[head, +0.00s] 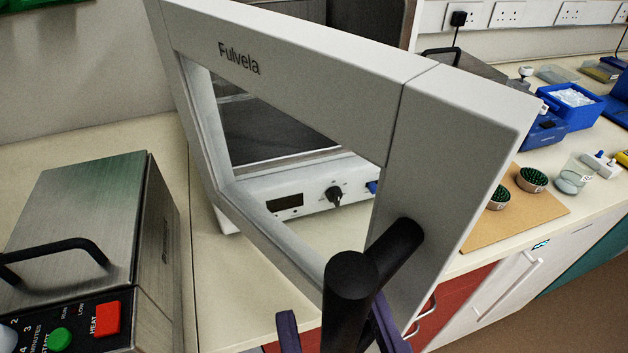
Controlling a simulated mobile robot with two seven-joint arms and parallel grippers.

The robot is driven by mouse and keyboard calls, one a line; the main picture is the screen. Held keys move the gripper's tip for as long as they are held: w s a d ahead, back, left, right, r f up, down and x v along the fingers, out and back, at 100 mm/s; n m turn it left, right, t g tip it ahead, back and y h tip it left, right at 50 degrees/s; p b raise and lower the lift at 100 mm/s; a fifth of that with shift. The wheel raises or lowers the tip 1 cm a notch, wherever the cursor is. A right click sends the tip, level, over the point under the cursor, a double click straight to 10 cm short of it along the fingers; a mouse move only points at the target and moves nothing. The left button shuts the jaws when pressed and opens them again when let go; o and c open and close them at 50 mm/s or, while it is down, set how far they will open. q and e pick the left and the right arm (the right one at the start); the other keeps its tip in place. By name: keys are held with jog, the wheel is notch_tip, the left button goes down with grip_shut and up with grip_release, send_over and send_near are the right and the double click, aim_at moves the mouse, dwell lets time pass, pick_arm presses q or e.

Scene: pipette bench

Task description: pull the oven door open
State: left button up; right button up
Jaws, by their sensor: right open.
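The oven door (437,123) is a thick white frame with a window and the name Fulvela. It stands swung out towards me, at an angle to the oven. The oven's white control panel (318,190), with a dark display and a knob, shows through the window. A black bar handle (350,285) sticks out from the door's right side. My right gripper (335,315) is at the bottom centre, its purple fingers open on either side of the handle. The handle hides part of the fingers, so contact is unclear. My left gripper is out of view.
A steel device (85,215) with a black handle and red and green buttons stands at the left. To the right are a brown board (525,215) with round green-topped items and a blue box (572,105). Red drawers (455,300) lie below the bench edge.

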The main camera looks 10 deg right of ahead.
jog(key=s+b, duration=0.2)
jog(key=s, duration=0.7)
jog(key=shift+s+d, duration=0.15)
jog(key=shift+d, duration=0.3)
